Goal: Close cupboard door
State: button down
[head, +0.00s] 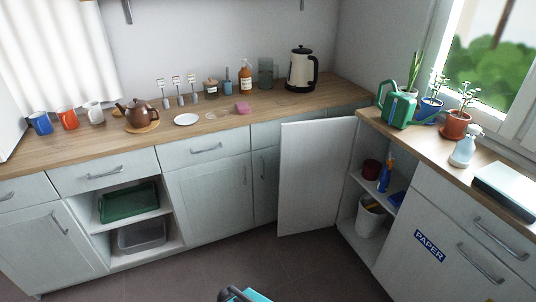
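The cupboard door (316,178) is a pale panel standing wide open in the right half of the head view, at the inner corner of the counters. It swings out from the cupboard (347,212), whose inside shows to the right of the door. A small dark and teal part of my arm shows at the bottom edge, below and left of the door and apart from it. I cannot make out gripper fingers there, or whether they are open or shut.
Inside the cupboard are a dark red pot (371,169), a blue bottle (384,176) and a white bucket (370,217). A drawer unit with a PAPER label (429,245) stands to the right. An open shelf with a green tray (128,202) is at left. The floor (210,268) before the door looks clear.

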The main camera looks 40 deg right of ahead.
aim_at(314, 155)
jog(key=u, duration=0.3)
jog(key=i, duration=0.9)
jog(key=u, duration=0.4)
